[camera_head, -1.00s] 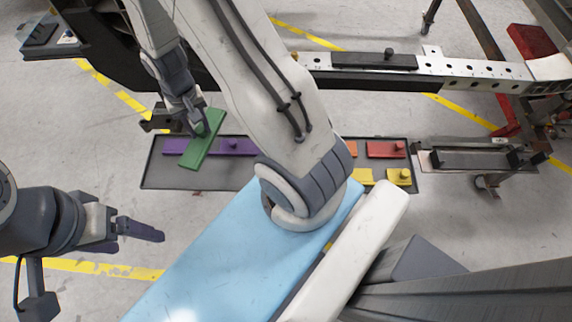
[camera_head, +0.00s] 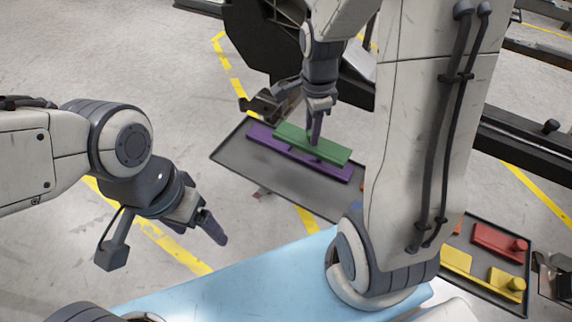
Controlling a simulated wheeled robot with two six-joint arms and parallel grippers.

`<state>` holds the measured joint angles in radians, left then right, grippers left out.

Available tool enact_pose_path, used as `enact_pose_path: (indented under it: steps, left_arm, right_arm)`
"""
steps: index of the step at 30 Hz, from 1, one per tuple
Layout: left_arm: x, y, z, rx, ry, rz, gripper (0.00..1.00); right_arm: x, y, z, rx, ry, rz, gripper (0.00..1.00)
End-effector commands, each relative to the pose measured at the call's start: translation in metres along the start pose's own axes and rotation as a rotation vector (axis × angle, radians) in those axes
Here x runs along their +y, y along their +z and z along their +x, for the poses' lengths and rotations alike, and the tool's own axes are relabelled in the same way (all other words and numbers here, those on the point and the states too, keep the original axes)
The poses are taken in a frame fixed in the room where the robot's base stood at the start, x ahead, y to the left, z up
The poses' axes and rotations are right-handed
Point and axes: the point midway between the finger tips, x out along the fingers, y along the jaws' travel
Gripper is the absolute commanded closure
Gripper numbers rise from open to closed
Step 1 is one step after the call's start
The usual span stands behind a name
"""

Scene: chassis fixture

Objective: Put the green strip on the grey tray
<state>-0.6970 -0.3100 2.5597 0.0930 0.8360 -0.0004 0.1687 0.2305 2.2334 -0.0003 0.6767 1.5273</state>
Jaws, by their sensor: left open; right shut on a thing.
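The green strip (camera_head: 290,136) is held in my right gripper (camera_head: 315,138), which is shut on it. It is above or just over the purple strip (camera_head: 268,144), nearly parallel to it; I cannot tell whether they touch. The purple strip lies on the grey tray (camera_head: 262,178), along its far side. The near part of the tray is bare. My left gripper (camera_head: 203,228) is open and empty, left of and nearer than the tray. My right arm hides the middle of the tray.
Red (camera_head: 497,242) and yellow (camera_head: 456,260) strips lie on the tray's right part. A light blue surface (camera_head: 240,275) lies in front. A dark frame beam (camera_head: 525,148) runs behind the tray. The floor at left is clear.

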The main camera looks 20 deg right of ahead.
Motion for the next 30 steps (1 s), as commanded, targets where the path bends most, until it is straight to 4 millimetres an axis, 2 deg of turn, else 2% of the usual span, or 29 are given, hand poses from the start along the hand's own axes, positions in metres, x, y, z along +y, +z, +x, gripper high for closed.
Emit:
enact_pose_path:
  steps: [1,6,12,19,26,30]
  left_arm:
    - [-0.001,0.000,0.007,0.000,0.000,0.000,0.18]
    - [-0.001,0.001,0.019,0.000,0.000,0.000,0.18]
    - [-0.002,0.002,0.027,0.000,0.000,0.000,0.18]
    - [-0.002,0.002,0.032,-0.001,0.000,0.000,0.18]
    - [-0.004,0.003,0.047,-0.001,0.000,0.000,0.18]
    - [-0.003,0.003,0.046,-0.001,0.000,0.000,0.18]
  right_arm:
    - [0.000,0.013,0.011,0.000,0.003,-0.009,1.00]
    - [-0.003,0.053,0.036,0.000,0.004,-0.010,1.00]
    - [-0.006,0.087,0.055,0.000,0.002,-0.007,1.00]
    - [-0.007,0.098,0.066,0.000,0.001,-0.002,1.00]
    - [-0.007,0.097,0.099,0.000,0.003,-0.002,1.00]
    - [-0.007,0.097,0.100,0.000,0.001,-0.002,1.00]
